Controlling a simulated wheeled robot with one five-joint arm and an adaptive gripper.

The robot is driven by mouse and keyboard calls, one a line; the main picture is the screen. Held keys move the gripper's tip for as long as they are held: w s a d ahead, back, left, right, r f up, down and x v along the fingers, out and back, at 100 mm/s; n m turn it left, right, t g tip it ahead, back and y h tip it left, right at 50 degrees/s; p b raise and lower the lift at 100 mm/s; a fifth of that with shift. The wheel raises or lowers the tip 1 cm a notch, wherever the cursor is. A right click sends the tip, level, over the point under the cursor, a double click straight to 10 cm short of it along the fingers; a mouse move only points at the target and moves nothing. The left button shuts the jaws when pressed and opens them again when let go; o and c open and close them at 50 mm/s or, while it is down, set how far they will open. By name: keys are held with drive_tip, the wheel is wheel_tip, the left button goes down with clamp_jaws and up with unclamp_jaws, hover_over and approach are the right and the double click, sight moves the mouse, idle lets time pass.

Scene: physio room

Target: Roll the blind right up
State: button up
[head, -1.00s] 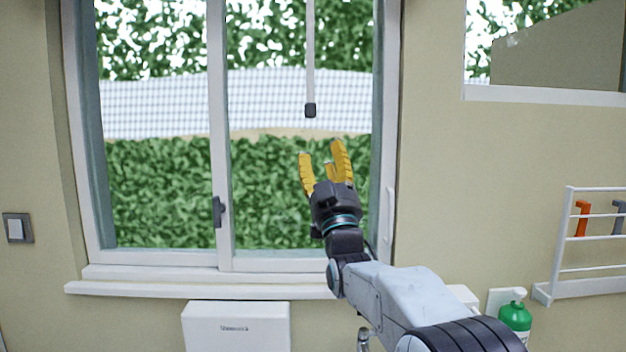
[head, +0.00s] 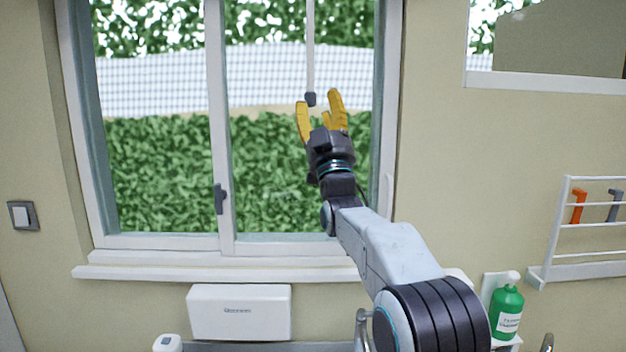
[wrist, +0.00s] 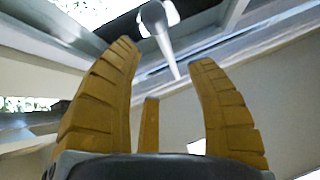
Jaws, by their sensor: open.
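A thin pale wand (head: 309,50) hangs from above in front of the window, ending in a dark grey knob (head: 311,98). The blind itself is not visible in the head view. My gripper (head: 318,97) is open and empty, its yellow fingers pointing up, with the knob appearing between the fingertips there. In the wrist view the knob (wrist: 154,15) sits above the gap between the fingers (wrist: 164,52), and the wand (wrist: 170,55) runs away behind it. The fingers are not closed on it; whether they touch it I cannot tell.
The window (head: 217,130) has a handle (head: 220,198) on its middle frame and a sill (head: 215,273) below. A white box (head: 239,312) is under the sill. A green pump bottle (head: 507,308) and a wall rack (head: 585,226) are at the right.

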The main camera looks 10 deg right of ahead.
sight(314, 103)
drive_tip(key=w, duration=0.5)
drive_tip(key=shift+w, duration=0.1)
drive_tip(key=shift+x, duration=1.35)
drive_tip(key=shift+w, duration=0.15)
wheel_tip(314, 103, down, 19)
drive_tip(key=b, duration=1.6)
drive_tip(key=shift+b, duration=0.35)
drive_tip(key=shift+c, duration=0.2)
